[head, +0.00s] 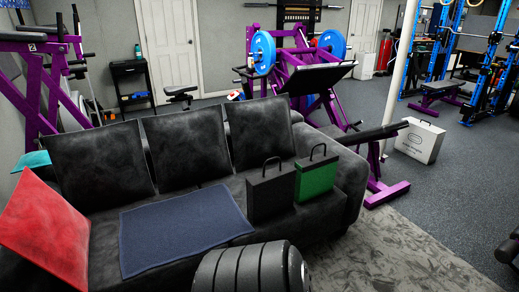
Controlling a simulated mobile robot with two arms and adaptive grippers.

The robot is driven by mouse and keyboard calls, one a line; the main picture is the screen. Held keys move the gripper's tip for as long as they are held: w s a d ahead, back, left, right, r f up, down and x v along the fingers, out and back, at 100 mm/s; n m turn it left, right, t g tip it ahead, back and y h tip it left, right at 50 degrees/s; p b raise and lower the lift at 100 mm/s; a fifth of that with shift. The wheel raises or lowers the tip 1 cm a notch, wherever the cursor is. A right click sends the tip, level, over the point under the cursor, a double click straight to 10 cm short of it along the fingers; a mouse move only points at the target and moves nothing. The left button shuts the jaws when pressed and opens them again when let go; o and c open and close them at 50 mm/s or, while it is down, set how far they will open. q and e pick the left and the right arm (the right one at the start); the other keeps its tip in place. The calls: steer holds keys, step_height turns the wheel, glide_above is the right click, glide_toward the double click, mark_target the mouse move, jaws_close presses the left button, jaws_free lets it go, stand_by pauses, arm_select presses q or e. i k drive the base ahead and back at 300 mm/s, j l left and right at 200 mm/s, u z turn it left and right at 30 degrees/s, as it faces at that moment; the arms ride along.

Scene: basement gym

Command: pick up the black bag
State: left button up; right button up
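The black bag (270,192) stands upright on the seat of the dark sofa (341,190), towards its right end. Its looped handle sticks up from the top. A green bag (316,180) with a black handle stands just to its right, close against it. A dark blue cloth (183,229) lies flat on the seat to its left. Neither of my grippers shows in this view.
A red cushion (42,232) leans at the sofa's left end. A large black ribbed object (240,270) is in front of the sofa, low in view. A white bag (420,140) stands on the floor beyond. Purple gym equipment (388,193) is behind the sofa's right end. Grey carpet (400,255) lies clear at right.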

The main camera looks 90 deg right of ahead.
mark_target(270, 192)
steer(key=z, duration=2.9)
steer(key=i+j, duration=0.1)
steer(key=i, duration=0.3)
